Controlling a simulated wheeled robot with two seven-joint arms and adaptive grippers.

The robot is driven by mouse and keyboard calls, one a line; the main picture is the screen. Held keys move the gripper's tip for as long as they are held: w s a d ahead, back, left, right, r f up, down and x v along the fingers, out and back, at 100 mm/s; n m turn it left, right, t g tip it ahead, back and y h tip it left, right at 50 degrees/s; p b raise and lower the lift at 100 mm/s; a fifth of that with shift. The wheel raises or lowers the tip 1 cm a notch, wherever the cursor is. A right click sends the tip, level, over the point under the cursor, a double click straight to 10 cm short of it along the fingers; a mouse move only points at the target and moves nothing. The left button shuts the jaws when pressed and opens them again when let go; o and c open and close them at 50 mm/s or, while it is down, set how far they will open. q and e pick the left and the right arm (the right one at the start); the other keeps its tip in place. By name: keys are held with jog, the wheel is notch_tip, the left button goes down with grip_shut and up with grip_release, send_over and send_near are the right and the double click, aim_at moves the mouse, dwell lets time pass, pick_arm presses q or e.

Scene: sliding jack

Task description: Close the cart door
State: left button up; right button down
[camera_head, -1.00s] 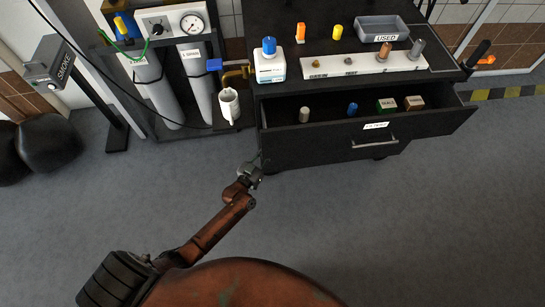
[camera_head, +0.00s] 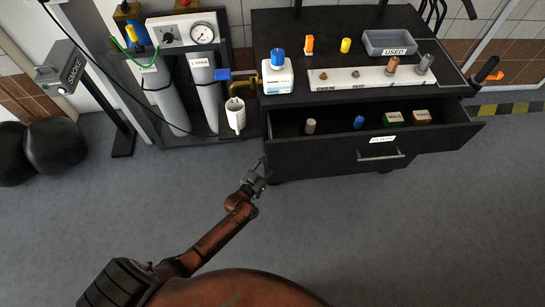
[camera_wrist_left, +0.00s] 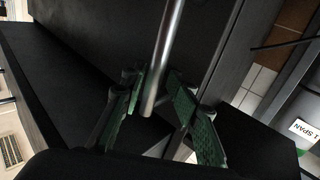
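The black cart (camera_head: 285,28) stands at the back, with its wide top drawer (camera_head: 330,158) pulled out toward me. The drawer front has a metal handle (camera_head: 381,156) and a white label. No separate cart door can be made out. My left gripper (camera_head: 257,178) is at the drawer's left front corner in the head view. In the left wrist view its green-padded fingers (camera_wrist_left: 163,118) are spread apart. A shiny metal bar (camera_wrist_left: 164,60) runs between them in front of a dark panel (camera_wrist_left: 90,45); I cannot tell whether they touch it. My right gripper is not in view.
The drawer holds a pale cylinder (camera_head: 310,126), a blue piece (camera_head: 358,122) and two small boxes. A white bottle (camera_head: 277,77) and a grey tray (camera_head: 388,42) stand on the cart top. The front floor is clear.

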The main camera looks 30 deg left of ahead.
pick_arm(q)
jog(key=s+a, duration=0.1)
jog(key=s, duration=1)
jog(key=shift+s+a, duration=0.15)
jog(key=shift+s, duration=0.25)
